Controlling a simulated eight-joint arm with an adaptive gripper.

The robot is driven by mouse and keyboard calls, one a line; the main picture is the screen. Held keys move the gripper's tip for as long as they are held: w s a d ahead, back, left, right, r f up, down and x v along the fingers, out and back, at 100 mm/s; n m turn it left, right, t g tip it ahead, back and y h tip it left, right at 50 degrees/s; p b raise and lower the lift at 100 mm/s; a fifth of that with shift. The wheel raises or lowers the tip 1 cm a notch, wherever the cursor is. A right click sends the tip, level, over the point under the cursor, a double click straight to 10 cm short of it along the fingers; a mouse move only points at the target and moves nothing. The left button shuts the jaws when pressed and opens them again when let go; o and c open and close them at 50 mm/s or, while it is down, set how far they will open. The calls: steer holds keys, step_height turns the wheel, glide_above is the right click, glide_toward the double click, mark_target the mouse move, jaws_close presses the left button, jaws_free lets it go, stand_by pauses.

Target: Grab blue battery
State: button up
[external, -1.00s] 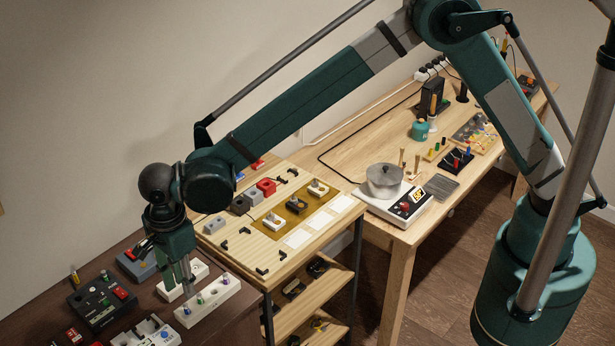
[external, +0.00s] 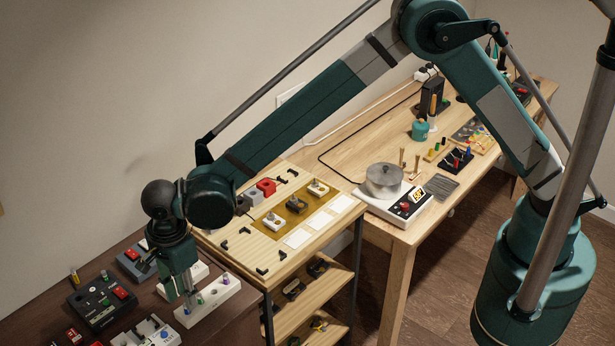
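A white block (external: 236,290) on the dark table at lower left holds several small upright coloured cylinders. One bluish-purple cylinder (external: 225,279) stands near its right end and a green one (external: 200,298) near its middle; these are small, and I cannot tell for certain which is the blue battery. My gripper (external: 186,298) points down over the left part of this block, its fingers close to the cylinders. The fingers hide part of the block's left end. I cannot tell whether they touch or hold anything.
A second white block (external: 198,272) lies just behind my gripper. A black box with red parts (external: 103,300) and a white device (external: 148,331) are to the left and front.

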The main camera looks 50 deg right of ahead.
steer(key=shift+f, duration=1.75)
jaws_close()
